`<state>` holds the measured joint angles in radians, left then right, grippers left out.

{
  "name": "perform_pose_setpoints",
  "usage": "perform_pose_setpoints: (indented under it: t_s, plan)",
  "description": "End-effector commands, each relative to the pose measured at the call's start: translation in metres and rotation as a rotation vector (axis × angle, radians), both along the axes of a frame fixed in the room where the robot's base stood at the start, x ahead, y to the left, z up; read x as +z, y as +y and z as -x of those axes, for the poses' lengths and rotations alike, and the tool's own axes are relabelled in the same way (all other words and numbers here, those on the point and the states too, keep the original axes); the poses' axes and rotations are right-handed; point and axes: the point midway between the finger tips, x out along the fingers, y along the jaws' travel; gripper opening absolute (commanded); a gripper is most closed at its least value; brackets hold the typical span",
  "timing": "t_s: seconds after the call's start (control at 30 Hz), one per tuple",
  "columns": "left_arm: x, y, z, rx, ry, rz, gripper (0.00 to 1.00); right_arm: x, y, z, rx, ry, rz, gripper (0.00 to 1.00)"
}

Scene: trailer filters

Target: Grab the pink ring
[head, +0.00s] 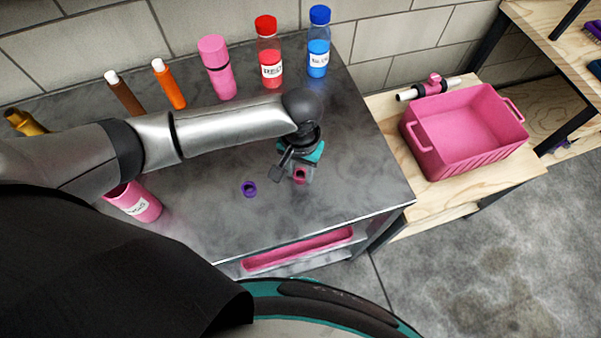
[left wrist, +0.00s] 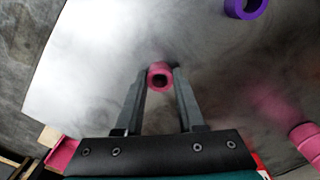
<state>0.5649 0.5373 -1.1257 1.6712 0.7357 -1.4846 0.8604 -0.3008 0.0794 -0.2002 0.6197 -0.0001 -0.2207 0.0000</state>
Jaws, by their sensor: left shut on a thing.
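The pink ring (head: 300,175) is at my left gripper (head: 293,167) over the grey metal table, near the table's front right part. In the left wrist view the pink ring (left wrist: 160,76) sits between the tips of the two dark fingers of my left gripper (left wrist: 159,85), which is shut on it. I cannot tell whether the ring touches the table. A purple ring (head: 249,188) lies on the table to the left of the gripper; it also shows in the left wrist view (left wrist: 246,7). My right gripper is not in view.
The table (head: 330,185) holds a red bottle (head: 270,70), a blue bottle (head: 318,55), a pink bottle (head: 217,70) and orange and brown tubes along the wall. A pink crate (head: 465,132) sits on a wooden bench at the right.

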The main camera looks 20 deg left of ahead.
Motion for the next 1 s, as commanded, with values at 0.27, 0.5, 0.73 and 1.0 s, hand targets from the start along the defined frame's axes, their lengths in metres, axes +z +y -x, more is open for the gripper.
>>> perform_pose_setpoints:
  t_s: [0.27, 0.5, 0.73, 1.0]
  plan:
    - [0.000, 0.000, 0.000, 0.000, 0.000, 0.000, 0.00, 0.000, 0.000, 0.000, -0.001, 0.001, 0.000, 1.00]
    - [0.001, 0.000, 0.000, 0.000, 0.000, 0.000, 0.00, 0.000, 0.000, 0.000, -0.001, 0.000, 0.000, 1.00]
    - [0.014, 0.000, 0.000, -0.001, -0.001, 0.001, 0.00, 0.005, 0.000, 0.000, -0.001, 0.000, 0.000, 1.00]
    - [0.067, 0.000, -0.001, 0.000, -0.004, 0.002, 0.00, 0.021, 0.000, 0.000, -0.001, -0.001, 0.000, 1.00]
